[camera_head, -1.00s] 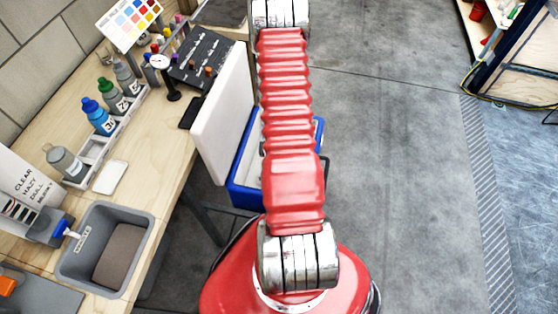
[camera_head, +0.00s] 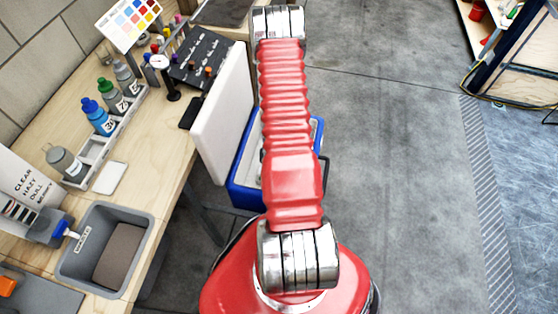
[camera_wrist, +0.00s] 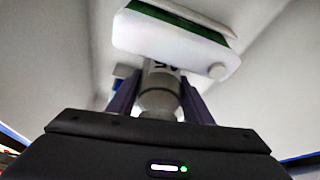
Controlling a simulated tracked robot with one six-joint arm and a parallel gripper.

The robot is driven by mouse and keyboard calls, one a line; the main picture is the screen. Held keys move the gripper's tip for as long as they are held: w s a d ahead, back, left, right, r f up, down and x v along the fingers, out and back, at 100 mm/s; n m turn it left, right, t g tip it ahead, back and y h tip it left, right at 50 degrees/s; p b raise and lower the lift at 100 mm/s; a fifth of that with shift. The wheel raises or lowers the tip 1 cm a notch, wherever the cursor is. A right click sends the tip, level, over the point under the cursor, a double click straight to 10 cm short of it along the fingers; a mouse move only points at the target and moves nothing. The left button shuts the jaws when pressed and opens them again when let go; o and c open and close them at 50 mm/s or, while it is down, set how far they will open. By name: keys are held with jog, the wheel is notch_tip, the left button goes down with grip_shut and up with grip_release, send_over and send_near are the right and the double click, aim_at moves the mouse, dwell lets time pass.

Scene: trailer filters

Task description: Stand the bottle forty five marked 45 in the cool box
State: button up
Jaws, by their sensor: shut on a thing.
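The cool box (camera_head: 241,197) is blue outside and pale inside, with its white lid (camera_head: 222,112) standing open on the left. My red arm covers much of it in the head view. In the wrist view my gripper (camera_wrist: 158,88) is shut on a grey bottle (camera_wrist: 158,101), one dark finger on each side. The bottle's label shows part of a dark marking, seen sideways, that looks like a 5. Pale walls (camera_wrist: 55,75) surround it, like the cool box's inside. The bottle's far end is hidden. My gripper is hidden in the head view.
A white, rounded block (camera_wrist: 165,40) with a green strip lies just beyond the bottle in the wrist view. On the bench at left, a rack (camera_head: 97,150) holds several bottles. A grey bin (camera_head: 72,272) stands nearer. Floor (camera_head: 400,180) right of the box is clear.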

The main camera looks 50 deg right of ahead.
jog(key=shift+f, duration=0.1)
jog(key=o, duration=1.4)
jog(key=v, duration=1.2)
